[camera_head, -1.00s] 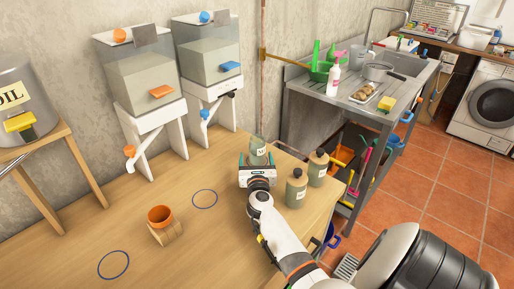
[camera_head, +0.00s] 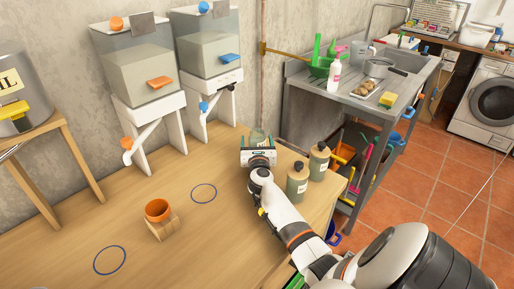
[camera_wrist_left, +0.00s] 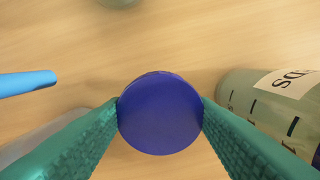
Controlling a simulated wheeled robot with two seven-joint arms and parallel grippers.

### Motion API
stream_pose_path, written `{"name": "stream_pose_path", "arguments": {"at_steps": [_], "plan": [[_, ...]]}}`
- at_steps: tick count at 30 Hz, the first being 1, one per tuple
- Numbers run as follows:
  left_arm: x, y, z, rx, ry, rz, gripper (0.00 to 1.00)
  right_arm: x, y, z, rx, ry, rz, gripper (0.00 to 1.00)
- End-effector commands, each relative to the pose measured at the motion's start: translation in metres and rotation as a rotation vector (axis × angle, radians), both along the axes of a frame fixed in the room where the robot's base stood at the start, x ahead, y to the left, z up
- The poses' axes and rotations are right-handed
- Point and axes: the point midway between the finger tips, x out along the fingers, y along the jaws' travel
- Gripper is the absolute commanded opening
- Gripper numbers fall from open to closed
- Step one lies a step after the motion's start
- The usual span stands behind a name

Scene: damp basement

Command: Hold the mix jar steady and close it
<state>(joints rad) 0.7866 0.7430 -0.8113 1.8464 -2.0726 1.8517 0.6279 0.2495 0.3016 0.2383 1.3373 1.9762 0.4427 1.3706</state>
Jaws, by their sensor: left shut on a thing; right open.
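My right gripper (camera_head: 258,156) is open at the far side of the wooden table. A greenish see-through jar (camera_head: 258,136) stands right beyond it, its lower part hidden by the gripper, and I cannot tell if it is between the fingers. My left gripper (camera_wrist_left: 160,118) shows only in the left wrist view. Its teal fingers are shut on the sides of a round blue lid (camera_wrist_left: 160,112), held over the table. A pale green jar with a label and dark marks (camera_wrist_left: 285,105) is to the right of the lid, apart from it.
An orange cup (camera_head: 158,209) on a wooden stand and two blue rings (camera_head: 204,193) (camera_head: 110,260) are at left. Dispensers (camera_head: 138,75) stand behind. A blue handle-like thing (camera_wrist_left: 25,82) shows beside the lid.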

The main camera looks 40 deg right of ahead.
Motion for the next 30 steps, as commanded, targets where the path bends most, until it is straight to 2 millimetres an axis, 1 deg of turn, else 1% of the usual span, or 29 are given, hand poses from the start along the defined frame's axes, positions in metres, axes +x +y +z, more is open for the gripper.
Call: {"name": "stream_pose_path", "arguments": {"at_steps": [7, 8, 18, 26, 29, 30], "plan": [[0.000, 0.000, 0.001, 0.000, 0.000, 0.000, 0.31, 0.000, 0.000, 0.000, 0.000, 0.000, 0.000, 0.78], [0.000, 0.000, 0.001, 0.000, 0.000, 0.000, 0.31, 0.000, 0.000, 0.000, 0.000, 0.000, 0.000, 0.75], [0.000, 0.000, 0.001, 0.000, 0.000, 0.000, 0.31, 0.000, 0.000, 0.000, 0.000, 0.000, 0.000, 0.19], [0.000, 0.000, 0.003, 0.000, 0.000, 0.000, 0.31, 0.000, 0.000, 0.005, -0.001, -0.003, 0.000, 0.19], [0.000, 0.000, 0.010, 0.000, 0.000, 0.000, 0.31, 0.000, 0.000, 0.017, -0.001, -0.004, 0.000, 0.19], [0.000, 0.000, 0.014, 0.000, 0.000, 0.000, 0.31, 0.000, 0.000, 0.025, 0.000, -0.005, -0.001, 0.19]]}}
